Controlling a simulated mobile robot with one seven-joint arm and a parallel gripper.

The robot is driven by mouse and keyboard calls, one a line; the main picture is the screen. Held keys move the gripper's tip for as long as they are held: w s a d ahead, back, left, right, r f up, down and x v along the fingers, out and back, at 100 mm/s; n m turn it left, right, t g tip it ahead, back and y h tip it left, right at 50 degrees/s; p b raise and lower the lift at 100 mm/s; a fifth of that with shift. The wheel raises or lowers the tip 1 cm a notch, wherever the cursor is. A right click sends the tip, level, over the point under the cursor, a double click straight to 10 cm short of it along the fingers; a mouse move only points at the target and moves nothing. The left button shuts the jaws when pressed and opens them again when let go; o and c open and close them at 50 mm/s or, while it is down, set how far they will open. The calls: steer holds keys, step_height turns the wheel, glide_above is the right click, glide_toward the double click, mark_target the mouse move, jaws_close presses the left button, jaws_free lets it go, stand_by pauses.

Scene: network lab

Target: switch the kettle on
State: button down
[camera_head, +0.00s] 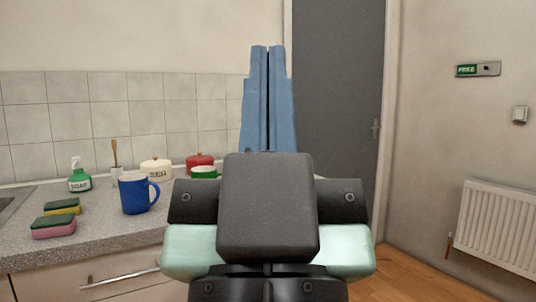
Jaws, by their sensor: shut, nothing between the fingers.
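No kettle shows in the head camera view. Part of the counter is hidden behind my arm and gripper. My gripper (267,50) is in the middle of the view, its two blue fingers pointing up and shut together with nothing between them. It stands in front of the tiled wall and the grey door, apart from the things on the counter.
A grey door (340,110) and radiator (500,225) stand right.

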step_height(320, 180, up, 31)
steer(key=p, duration=2.8)
steer(key=shift+w, duration=0.1)
